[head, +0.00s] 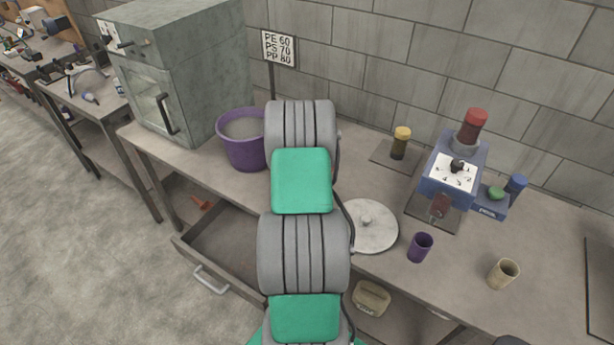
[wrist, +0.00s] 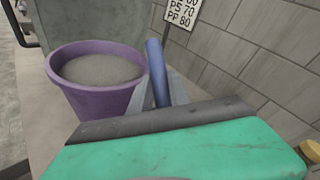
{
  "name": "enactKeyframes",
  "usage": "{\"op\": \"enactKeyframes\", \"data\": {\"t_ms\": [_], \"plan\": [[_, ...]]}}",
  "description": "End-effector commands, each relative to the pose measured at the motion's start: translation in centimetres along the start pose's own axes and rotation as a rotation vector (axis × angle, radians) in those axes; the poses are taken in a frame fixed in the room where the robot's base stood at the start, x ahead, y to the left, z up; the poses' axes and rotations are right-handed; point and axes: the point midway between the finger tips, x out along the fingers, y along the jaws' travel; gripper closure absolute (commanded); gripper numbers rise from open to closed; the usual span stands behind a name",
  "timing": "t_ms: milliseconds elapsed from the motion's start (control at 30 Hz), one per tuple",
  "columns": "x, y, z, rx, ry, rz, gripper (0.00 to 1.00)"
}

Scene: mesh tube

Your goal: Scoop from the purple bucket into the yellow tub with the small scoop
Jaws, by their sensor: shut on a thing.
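The purple bucket (head: 240,150) stands on the bench left of my arm, filled near the rim with grey grains; in the wrist view it (wrist: 98,104) is at the left. My gripper (wrist: 160,106) is just right of the bucket in the wrist view, shut on a blue-handled tool that looks like the small scoop (wrist: 156,72). Its handle stands up, slightly tilted; its bowl is hidden. In the head view my arm hides the gripper and the scoop. I cannot make out a yellow tub for certain; my arm covers part of the bench.
A grey oven-like box (head: 200,70) stands behind the bucket, with a sign (head: 279,48) to its right. A round pale disc (head: 372,226), a purple cup (head: 420,247), a beige cup (head: 503,273) and a blue dial machine (head: 450,178) are right. A drawer (head: 215,262) is open below.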

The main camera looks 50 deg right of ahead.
Motion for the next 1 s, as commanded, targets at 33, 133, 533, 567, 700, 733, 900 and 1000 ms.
{"op": "enactKeyframes", "data": {"t_ms": [33,133,533,567,700,733,900,1000], "plan": [[-0.1,-0.1,0.0,0.002,-0.005,-0.003,1.0],[-0.4,-0.2,-0.1,0.01,-0.019,-0.007,1.0],[-2.0,-1.0,-0.1,0.051,-0.097,-0.037,1.0],[-2.1,-1.1,-0.1,0.053,-0.1,-0.038,1.0],[-2.8,-1.4,-0.3,0.069,-0.123,-0.051,1.0],[-2.9,-1.5,-0.3,0.073,-0.132,-0.055,1.0],[-3.9,-2.1,-0.4,0.11,-0.196,-0.082,1.0],[-4.7,-2.5,-0.4,0.139,-0.247,-0.103,1.0]]}}
